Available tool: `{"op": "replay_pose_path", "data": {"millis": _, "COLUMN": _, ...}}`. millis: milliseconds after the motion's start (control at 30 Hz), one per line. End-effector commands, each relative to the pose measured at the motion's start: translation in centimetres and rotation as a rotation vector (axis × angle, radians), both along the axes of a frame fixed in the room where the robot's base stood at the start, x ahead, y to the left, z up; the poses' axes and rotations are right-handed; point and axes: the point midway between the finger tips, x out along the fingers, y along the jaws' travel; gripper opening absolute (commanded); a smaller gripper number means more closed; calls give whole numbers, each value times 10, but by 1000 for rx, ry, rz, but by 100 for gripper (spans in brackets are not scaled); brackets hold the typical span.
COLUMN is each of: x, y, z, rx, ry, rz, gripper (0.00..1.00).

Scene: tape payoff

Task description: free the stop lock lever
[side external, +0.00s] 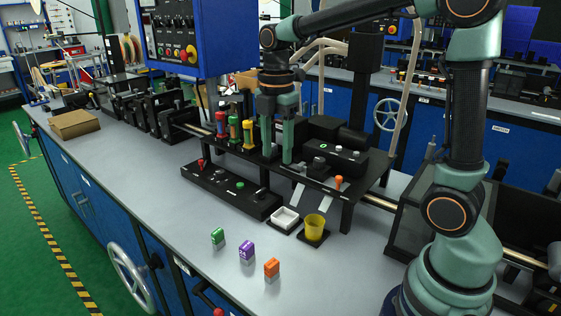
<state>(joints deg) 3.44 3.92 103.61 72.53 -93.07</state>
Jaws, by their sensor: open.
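My gripper (277,158) points straight down with its two green fingers apart and nothing visible between them. Its tips are low over the black raised shelf (318,180), just right of the coloured cylinders. No label lets me tell which part is the stop lock lever. A small lever with an orange knob (338,183) stands upright at the shelf's front right, to the right of my gripper. A red-topped lever (201,164) stands at the left end of a low black control box (228,192), left of my gripper.
Red, green and yellow cylinders (234,131) stand close left of my gripper. A black box with buttons (338,158) is close right. A white tray (286,219), a yellow cup (315,228) and green, purple and orange blocks (246,250) occupy the bench front. The bench's left front is clear.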

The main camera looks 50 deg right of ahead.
Motion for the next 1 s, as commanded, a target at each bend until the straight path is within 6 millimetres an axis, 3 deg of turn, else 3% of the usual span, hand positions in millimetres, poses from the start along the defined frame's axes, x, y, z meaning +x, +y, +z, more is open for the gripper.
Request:
{"op": "replay_pose_path", "data": {"millis": 300, "x": 11, "y": 56, "z": -8, "rx": 0, "ry": -1, "rz": 10, "gripper": 53}}
{"op": "replay_pose_path", "data": {"millis": 500, "x": 14, "y": 81, "z": -11, "rx": 0, "ry": -1, "rz": 10, "gripper": 53}}
{"op": "replay_pose_path", "data": {"millis": 1000, "x": 14, "y": 92, "z": -13, "rx": 0, "ry": -1, "rz": 7, "gripper": 53}}
